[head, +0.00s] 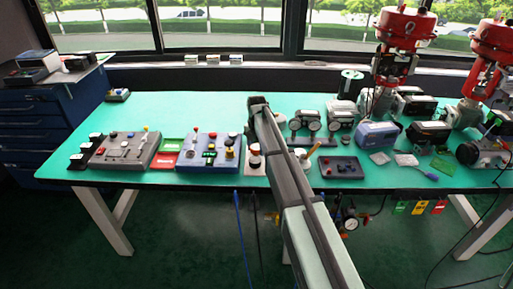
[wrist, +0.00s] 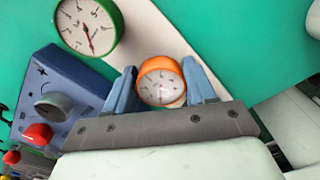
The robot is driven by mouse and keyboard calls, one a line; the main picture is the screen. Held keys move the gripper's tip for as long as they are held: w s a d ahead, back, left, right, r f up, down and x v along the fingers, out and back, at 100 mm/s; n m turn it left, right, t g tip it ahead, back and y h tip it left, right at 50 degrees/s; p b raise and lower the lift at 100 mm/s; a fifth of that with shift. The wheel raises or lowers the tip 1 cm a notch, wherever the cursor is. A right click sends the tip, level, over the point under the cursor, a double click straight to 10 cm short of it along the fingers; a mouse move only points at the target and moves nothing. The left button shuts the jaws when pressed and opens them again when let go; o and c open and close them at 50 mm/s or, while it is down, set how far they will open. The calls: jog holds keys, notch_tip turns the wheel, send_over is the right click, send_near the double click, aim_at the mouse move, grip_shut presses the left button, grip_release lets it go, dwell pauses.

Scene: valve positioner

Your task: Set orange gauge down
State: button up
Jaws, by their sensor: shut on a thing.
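The orange gauge (wrist: 160,82) has a round orange rim and a white dial with a dark needle. In the wrist view it sits between the two blue fingers of my gripper (wrist: 158,68), which is shut on it. A white surface (wrist: 150,35) lies behind it; I cannot tell whether the gauge touches it. A green-rimmed gauge (wrist: 88,27) with a red needle is up and to the left of the orange one. In the head view my arm hides the gripper, and I cannot make out the orange gauge there.
A blue control box (wrist: 62,95) with a grey knob and red buttons is close left of my gripper. The green table (head: 235,105) also holds a grey control box (head: 125,150), a dark button box (head: 340,168) and red valve actuators (head: 405,28). The table's back left is mostly clear.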

aim_at(257, 146)
jog(key=shift+f, duration=0.15)
jog(key=o, duration=1.1)
notch_tip(257, 146, up, 12)
